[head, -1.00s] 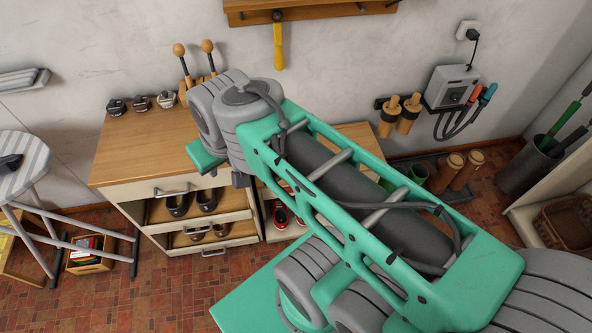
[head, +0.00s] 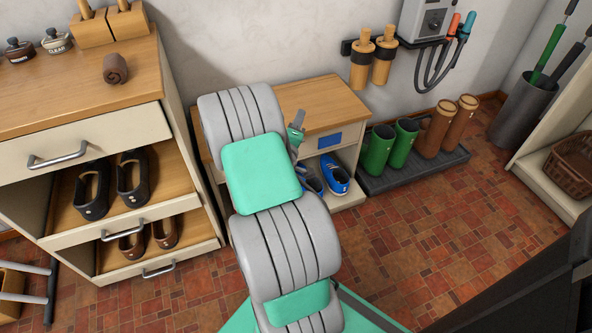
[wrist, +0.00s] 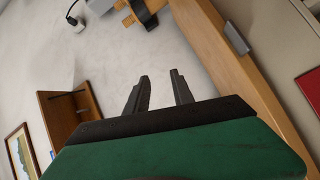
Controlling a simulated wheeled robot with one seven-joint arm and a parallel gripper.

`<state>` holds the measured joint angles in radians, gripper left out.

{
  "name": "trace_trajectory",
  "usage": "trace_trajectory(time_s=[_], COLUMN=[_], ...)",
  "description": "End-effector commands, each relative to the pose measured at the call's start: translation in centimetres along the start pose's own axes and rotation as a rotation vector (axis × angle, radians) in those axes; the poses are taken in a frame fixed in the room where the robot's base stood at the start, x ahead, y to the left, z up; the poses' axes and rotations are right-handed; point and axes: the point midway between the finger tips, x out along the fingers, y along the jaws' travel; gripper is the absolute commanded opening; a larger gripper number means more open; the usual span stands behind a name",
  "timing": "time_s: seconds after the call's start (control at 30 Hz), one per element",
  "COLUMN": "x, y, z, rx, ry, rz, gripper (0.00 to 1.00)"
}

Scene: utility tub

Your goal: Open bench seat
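The low bench seat (head: 325,103) stands against the wall in the middle of the head view. It has a flat wooden top that lies closed, and a pale front with a blue panel (head: 330,140). My arm covers its left part. Blue shoes (head: 336,175) sit in the open space below. My gripper (wrist: 158,92) shows in the wrist view with its two dark fingers apart and nothing between them.
A boot tray (head: 415,175) with green and brown boots is on the right. The tiled floor (head: 430,235) at front right is clear.

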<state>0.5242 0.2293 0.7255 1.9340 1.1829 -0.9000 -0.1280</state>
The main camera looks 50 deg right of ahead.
Motion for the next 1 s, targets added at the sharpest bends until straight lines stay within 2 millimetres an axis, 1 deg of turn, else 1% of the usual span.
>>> trace_trajectory(time_s=[0.03, 0.1, 0.13, 0.2, 0.23, 0.3, 0.37, 0.47, 0.8, 1.0], x=[0.1, -0.2, -0.4, -0.8, -0.9, -1.1, -0.9, -0.1, 4.3, 6.0], y=[-5.9, -9.3, -10.5, -12.6, -13.1, -13.7, -13.6, -13.3, -13.1, -13.4], z=[2.6, 3.7, 4.0, 4.5, 4.6, 4.6, 4.5, 4.2, 3.2, 2.8], rx=[-0.083, -0.186, -0.221, -0.284, -0.303, -0.329, -0.337, -0.336, -0.333, -0.333], ry=[0.036, 0.102, 0.126, 0.172, 0.186, 0.207, 0.213, 0.213, 0.211, 0.212], rz=[0.005, 0.010, 0.009, 0.003, 0.002, -0.003, -0.003, -0.004, -0.004, -0.004], gripper=[0.29, 0.29, 0.29, 0.29, 0.29, 0.29, 0.29, 0.29, 0.29, 0.29])
